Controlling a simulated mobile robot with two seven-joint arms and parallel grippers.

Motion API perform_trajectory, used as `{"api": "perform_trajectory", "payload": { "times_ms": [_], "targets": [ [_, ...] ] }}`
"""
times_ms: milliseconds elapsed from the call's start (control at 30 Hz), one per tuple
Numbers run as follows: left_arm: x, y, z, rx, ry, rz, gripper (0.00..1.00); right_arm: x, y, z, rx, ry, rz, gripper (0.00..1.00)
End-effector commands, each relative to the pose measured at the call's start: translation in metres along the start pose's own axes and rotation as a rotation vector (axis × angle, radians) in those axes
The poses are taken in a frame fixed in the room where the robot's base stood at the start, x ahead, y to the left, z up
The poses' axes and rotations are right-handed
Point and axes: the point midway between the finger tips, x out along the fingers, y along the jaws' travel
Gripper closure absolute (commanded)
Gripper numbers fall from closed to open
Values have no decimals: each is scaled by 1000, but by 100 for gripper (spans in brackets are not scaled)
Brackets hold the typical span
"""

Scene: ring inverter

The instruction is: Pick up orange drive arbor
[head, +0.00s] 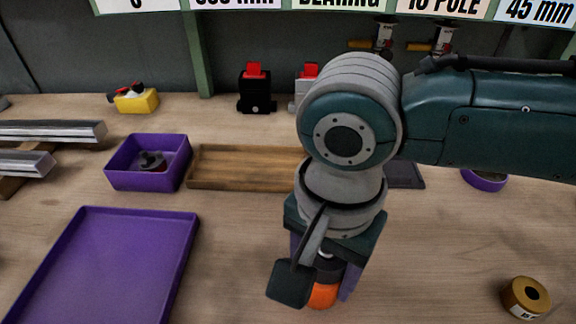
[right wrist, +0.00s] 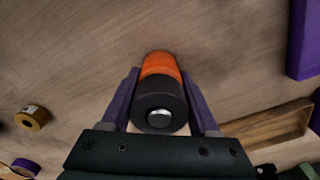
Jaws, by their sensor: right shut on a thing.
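The orange drive arbor (right wrist: 160,85) has an orange end, a dark grey body and a silver tip, and shows in the middle of the right wrist view. My right gripper (right wrist: 160,105) is shut on its dark body, with one purple finger on each side. In the head view the arbor's orange end (head: 323,295) shows below my right gripper (head: 325,278), partly hidden by a dark part. I cannot tell whether the arbor touches the table. My left gripper is not in view.
A flat purple tray (head: 110,270) lies at front left. A purple bin (head: 128,178) with a dark part and a wooden tray (head: 240,182) stand behind it. A gold roll (head: 525,297) is at right. Metal bars (head: 50,131) lie at far left.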

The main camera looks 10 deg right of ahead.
Motion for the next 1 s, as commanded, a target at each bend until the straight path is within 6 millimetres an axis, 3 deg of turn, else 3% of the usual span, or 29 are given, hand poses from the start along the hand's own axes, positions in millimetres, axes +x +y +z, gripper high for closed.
{"api": "perform_trajectory", "payload": {
  "times_ms": [33, 500, 1000],
  "targets": [
    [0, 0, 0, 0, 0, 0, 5, 0, 0, 0, 0, 0, 0, 50],
    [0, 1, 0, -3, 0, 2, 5, 0, 0, 0, 0, 0, 1, 100],
    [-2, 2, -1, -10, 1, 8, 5, -4, -1, 0, 0, 0, -2, 100]
  ]
}}
